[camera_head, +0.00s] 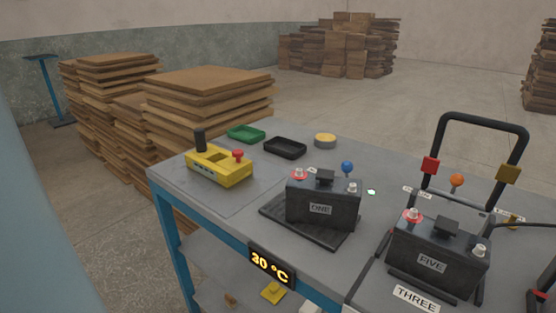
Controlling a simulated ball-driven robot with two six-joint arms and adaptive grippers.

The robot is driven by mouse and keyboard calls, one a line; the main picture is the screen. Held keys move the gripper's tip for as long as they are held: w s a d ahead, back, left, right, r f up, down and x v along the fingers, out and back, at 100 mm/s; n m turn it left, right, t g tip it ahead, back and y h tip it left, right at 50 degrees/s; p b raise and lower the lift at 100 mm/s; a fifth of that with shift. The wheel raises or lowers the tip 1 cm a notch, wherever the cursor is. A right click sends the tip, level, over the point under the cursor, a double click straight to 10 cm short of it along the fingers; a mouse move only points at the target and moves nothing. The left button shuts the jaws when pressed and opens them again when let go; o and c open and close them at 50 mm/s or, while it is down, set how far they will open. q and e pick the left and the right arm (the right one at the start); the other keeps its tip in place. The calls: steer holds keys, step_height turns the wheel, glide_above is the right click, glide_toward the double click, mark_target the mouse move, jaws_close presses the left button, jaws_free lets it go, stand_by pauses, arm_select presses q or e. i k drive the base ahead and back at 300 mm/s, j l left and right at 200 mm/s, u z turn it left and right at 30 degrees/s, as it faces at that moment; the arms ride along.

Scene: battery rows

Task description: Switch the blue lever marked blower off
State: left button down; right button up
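A lever with a blue ball knob (347,167) stands on the bench behind a black battery marked ONE (322,206). The knob shows above the battery's right rear corner; the lever's base is hidden behind the battery. I cannot read any blower marking. A small pale label with a green spot (371,192) lies right of the lever. A second lever with an orange ball knob (457,180) stands further right, behind the battery marked FIVE (435,262). Neither of my grippers is in view.
The grey bench (325,264) also bears a yellow box (222,170), a green tray (246,133), a black tray (285,148) and a round tin (325,140). A tall black frame (483,122) rises at right. A 30 °C display (271,265) hangs on the front edge.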

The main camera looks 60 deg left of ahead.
mark_target(346, 166)
steer(key=k+j+u, duration=0.15)
steer(key=u, duration=0.25)
steer(key=k+j+u, duration=0.1)
steer(key=j+u, duration=0.55)
steer(key=u, duration=0.15)
